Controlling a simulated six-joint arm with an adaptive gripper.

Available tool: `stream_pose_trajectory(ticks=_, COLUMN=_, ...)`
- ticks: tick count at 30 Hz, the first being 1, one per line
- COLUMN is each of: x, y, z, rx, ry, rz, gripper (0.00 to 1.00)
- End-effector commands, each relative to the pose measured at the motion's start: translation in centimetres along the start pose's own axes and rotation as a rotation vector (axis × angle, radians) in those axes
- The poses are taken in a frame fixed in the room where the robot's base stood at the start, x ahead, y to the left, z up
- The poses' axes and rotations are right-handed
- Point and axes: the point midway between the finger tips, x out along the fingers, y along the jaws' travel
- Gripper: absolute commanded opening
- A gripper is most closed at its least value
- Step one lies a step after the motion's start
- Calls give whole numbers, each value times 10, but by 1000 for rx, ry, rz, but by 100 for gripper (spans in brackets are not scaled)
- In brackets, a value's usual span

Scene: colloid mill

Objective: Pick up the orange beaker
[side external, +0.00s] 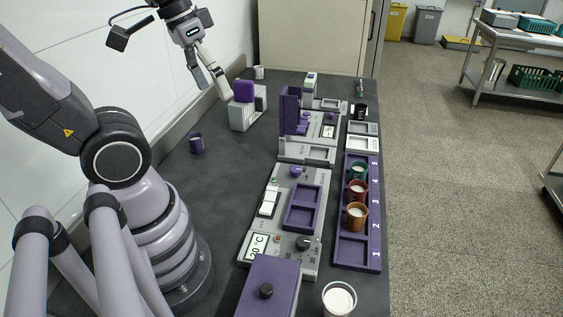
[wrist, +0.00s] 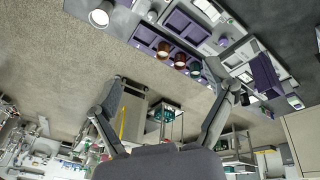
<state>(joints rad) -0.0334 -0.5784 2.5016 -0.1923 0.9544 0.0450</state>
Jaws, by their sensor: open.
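The orange beaker (side external: 356,218) stands upright in the purple numbered rack (side external: 352,253), by the number 2, with pale contents showing at its top. In the wrist view the orange beaker (wrist: 164,50) shows small near the upper middle, beyond my fingers. My gripper (side external: 212,84) is high at the back left in the side view, well away from the rack. Its two fingers are spread with nothing between them, and they also show wide apart in the wrist view (wrist: 167,74).
A red beaker (side external: 357,190) and a green beaker (side external: 357,170) stand behind the orange one. The slot by number 1 is empty. A white-filled cup (side external: 339,299) stands in front. A hotplate unit (side external: 287,218) lies left of the rack. A purple cup (side external: 196,143) stands near the wall.

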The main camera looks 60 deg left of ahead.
Motion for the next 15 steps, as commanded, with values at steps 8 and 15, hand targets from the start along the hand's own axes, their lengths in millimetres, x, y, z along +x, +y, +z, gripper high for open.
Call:
stream_pose_trajectory(ticks=8, x=63, y=61, z=-6, rx=-451, ry=-534, rz=410, gripper=83)
stream_pose_trajectory(ticks=15, x=115, y=87, z=-58, rx=-981, ry=-784, rz=769, gripper=83)
